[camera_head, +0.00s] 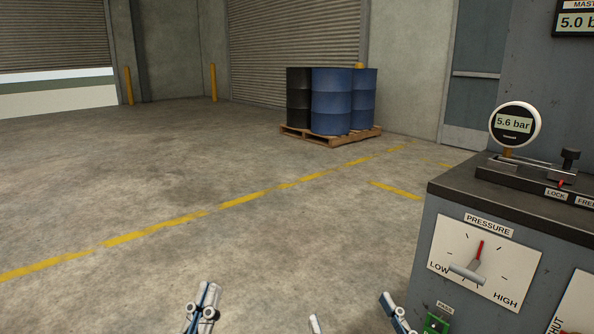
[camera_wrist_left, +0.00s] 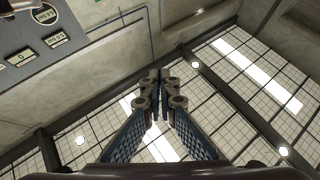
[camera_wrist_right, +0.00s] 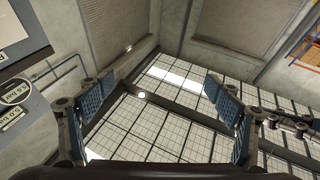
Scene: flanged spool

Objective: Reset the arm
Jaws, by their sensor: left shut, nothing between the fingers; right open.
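My left gripper (camera_head: 205,298) is at the bottom of the head view, left of centre, pointing up with its fingers together. In the left wrist view its blue-padded fingers (camera_wrist_left: 160,78) meet at the tips with nothing between them. My right gripper (camera_head: 354,314) is at the bottom of the head view, right of centre, with its fingers apart. In the right wrist view its fingers (camera_wrist_right: 150,92) are spread wide and the gap is empty. Both wrist views look up at the ceiling. The rest of both arms is out of the head view.
A grey console (camera_head: 423,273) with a pressure dial (camera_head: 480,262) stands at the right, close to my right gripper. A round gauge (camera_head: 514,125) reading 5.6 bar sits on its top. Blue and black drums (camera_head: 331,100) stand on a pallet (camera_head: 333,141) far back. The floor at left is clear.

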